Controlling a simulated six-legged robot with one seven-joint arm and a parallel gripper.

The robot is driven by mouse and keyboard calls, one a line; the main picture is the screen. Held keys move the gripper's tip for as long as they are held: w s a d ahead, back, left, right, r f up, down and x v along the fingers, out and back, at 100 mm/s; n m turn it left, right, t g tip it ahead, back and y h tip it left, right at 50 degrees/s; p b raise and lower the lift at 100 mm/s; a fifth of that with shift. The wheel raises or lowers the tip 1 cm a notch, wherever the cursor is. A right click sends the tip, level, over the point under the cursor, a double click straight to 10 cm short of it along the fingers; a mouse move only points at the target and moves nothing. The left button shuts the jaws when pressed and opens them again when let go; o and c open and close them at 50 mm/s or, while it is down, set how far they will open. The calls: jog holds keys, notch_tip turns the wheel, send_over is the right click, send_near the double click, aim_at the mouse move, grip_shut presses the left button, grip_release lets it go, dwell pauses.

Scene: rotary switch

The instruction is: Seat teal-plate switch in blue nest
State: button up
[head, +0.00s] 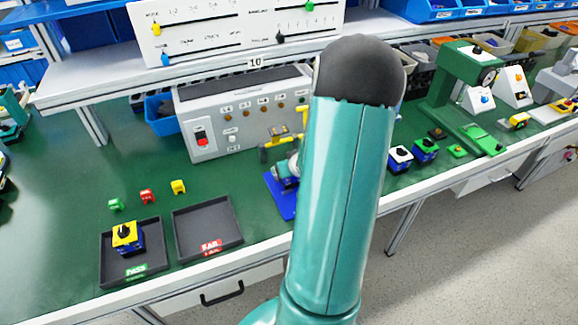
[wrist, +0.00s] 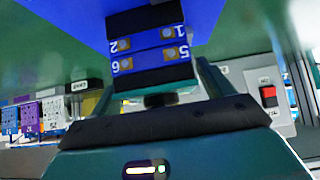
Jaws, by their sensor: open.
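In the wrist view the teal-plate switch (wrist: 155,52) shows as a black body with blue terminal strips marked 1, 2, 5 and 6. Its teal plate edge and dark knob face my gripper. My gripper (wrist: 154,78) is open, with one finger on each side of the switch near its plate. The body's far end meets the blue nest (wrist: 220,18); I cannot tell how deep it sits. In the head view the blue nest (head: 280,197) lies on the green bench, largely hidden behind my arm, and the switch is not clearly visible.
A grey test box (head: 230,118) with a red switch stands behind the nest. Left are a PASS tray (head: 150,263) holding a yellow-plate switch (head: 126,236) and an empty FAIL tray (head: 190,232). White-plate (head: 400,158) and green-plate (head: 426,150) switches stand right of my arm.

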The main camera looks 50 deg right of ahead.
jog(key=shift+s+r, duration=0.25)
jog(key=shift+r, duration=0.2)
jog(key=v, duration=1.1)
jog(key=shift+a, duration=0.15)
jog(key=shift+r, duration=0.15)
